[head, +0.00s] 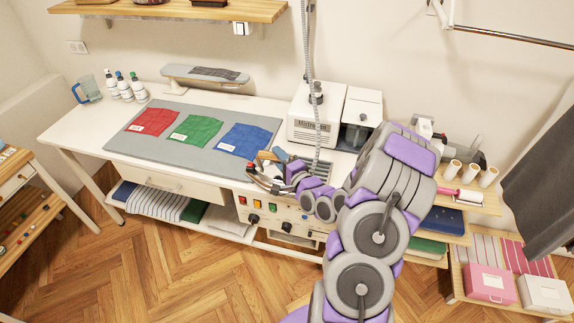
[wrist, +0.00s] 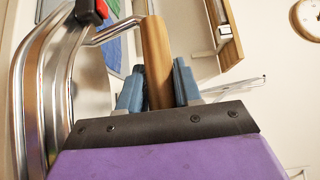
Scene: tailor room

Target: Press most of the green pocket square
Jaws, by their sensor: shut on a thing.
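The green pocket square (head: 199,126) lies flat on the grey pressing mat (head: 115,141), between the red square (head: 152,121) and the blue square (head: 243,140). A small pale label lies on each square. My gripper (wrist: 159,66) is shut on the wooden handle (wrist: 156,45) of an iron, with a blue finger on each side. The iron's metal parts (wrist: 30,85) show at the left of the wrist view. In the head view the iron (head: 262,180) is at the table's front edge, right of the blue square and apart from the green one; my gripper partly hides it.
A white steam unit (head: 316,113) stands on the table at the right, with a hose rising from it. A sleeve board (head: 205,77) stands behind the mat. Several bottles (head: 124,86) and a blue-handled jug (head: 88,89) stand at the back left. A shelf (head: 170,10) hangs above.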

